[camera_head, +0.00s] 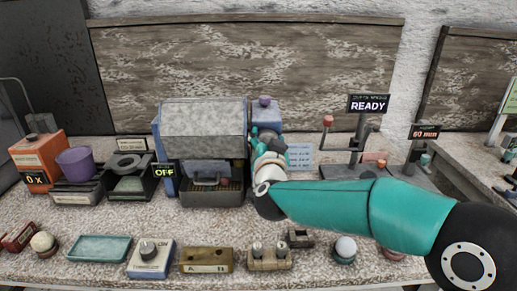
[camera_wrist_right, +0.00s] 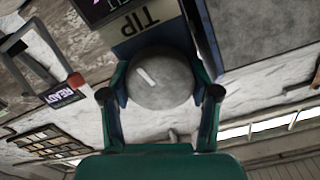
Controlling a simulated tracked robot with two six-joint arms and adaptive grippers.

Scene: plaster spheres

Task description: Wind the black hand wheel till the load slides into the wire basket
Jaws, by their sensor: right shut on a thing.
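The dark grey round hand wheel (camera_wrist_right: 160,80), with a white mark on its face, is on a blue housing with a TIP label (camera_wrist_right: 147,22). My right gripper (camera_head: 268,152) reaches the front of the blue housing (camera_head: 266,114). It is shut on the wheel, with one finger on each side in the right wrist view (camera_wrist_right: 160,90). In the head view the gripper hides the wheel. A grey tipping box (camera_head: 203,128) stands left of the housing. Below it is a dark basket-like container (camera_head: 212,198) with a greyish lump in its shadow; I cannot tell whether that is the load. My left gripper is not in view.
A READY sign (camera_head: 368,105) stands at the right and an OFF sign (camera_head: 164,171) at the left. A purple cup (camera_head: 75,163) is on the left. A teal tray (camera_head: 100,248), a knob box (camera_head: 151,258) and a brass block (camera_head: 206,260) line the front.

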